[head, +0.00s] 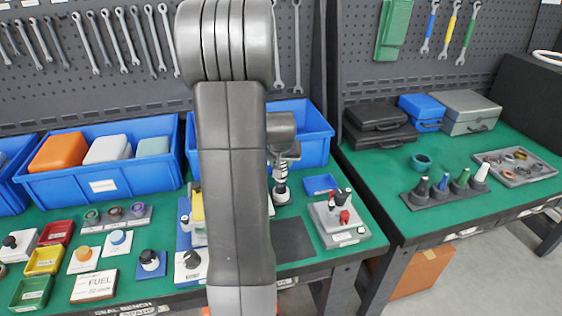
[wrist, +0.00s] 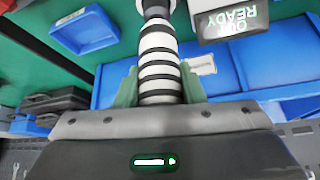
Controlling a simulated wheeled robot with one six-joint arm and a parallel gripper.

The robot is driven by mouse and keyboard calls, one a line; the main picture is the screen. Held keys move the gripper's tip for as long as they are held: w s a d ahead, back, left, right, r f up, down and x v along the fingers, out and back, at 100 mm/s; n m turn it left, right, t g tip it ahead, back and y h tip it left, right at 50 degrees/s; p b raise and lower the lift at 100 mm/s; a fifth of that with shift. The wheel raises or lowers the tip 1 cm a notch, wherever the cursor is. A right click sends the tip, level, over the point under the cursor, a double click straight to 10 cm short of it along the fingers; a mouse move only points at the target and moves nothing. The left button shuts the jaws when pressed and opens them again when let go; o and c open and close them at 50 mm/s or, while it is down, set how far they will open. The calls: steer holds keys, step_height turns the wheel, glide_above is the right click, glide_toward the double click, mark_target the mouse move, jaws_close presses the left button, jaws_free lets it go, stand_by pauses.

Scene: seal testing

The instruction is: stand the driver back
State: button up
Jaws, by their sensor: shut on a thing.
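The driver (wrist: 159,52) has a black-and-white banded shaft and runs up the middle of the wrist view to a dark end at the top edge. My gripper (wrist: 160,88) is shut on it, with a greenish finger on each side. In the head view the driver (head: 281,188) hangs upright below my gripper (head: 283,164), over the green bench. Its dark lower end is near the bench top; I cannot tell whether it touches or sits in a holder. My arm hides part of the bench to its left.
A small blue tray (head: 320,185) and a grey test unit (head: 340,222) stand right of the driver. A dark mat (head: 291,240) lies in front. A large blue bin (head: 312,138) is behind. The unit's lit READY display (wrist: 232,18) shows in the wrist view.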

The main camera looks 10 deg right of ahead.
steer(key=shift+f, duration=0.15)
steer(key=shift+f+b, duration=0.15)
steer(key=shift+b, duration=0.2)
steer(key=o, duration=1.2)
steer(key=shift+c, duration=0.2)
steer(key=shift+r+p, duration=1.55)
steer(key=shift+r, duration=0.95)
steer(key=shift+f, duration=0.2)
